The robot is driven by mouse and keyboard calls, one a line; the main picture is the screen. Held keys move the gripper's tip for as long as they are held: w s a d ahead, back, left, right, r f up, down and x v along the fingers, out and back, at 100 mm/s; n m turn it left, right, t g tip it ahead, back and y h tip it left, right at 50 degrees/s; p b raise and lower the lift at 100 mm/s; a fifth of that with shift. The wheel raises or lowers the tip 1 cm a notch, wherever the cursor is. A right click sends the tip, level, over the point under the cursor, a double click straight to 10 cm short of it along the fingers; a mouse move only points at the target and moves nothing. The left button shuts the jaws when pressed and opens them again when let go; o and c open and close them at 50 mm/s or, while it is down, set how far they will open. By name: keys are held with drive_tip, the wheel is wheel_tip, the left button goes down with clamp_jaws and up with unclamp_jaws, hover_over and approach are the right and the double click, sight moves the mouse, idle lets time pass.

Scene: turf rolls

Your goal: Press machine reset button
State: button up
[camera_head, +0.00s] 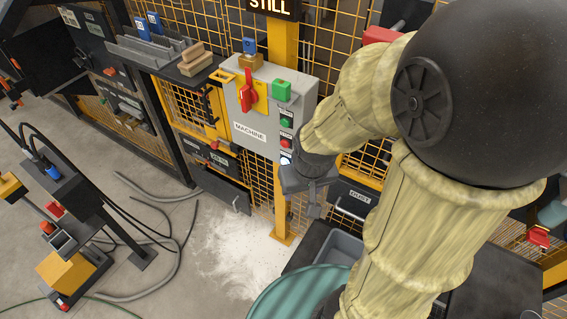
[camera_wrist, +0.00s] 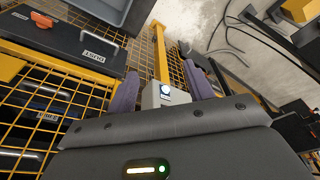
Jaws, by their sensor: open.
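The grey machine box (camera_head: 250,130), labelled MACHINE, hangs on the yellow mesh fence. Its right side carries a green button (camera_head: 286,123), a red button (camera_head: 285,144) and, lowest, a lit bluish-white button (camera_head: 284,161); I cannot read a reset label. My gripper (camera_head: 308,187) is beside the box's lower right corner and partly hides that area. In the wrist view, my gripper (camera_wrist: 161,82) is open and empty, its two purplish fingers apart. The lit button (camera_wrist: 165,90) shows between them on the grey box's end (camera_wrist: 152,100). I cannot tell whether anything touches it.
A red rotary switch (camera_head: 247,90) and a green block (camera_head: 281,90) are on the box. A yellow post (camera_head: 283,215) stands below. A teal round container (camera_head: 300,292) is under my arm. Hoses (camera_head: 165,225) and white powder (camera_head: 235,250) lie on the floor at left.

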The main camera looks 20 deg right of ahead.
clamp_jaws()
idle(1.4)
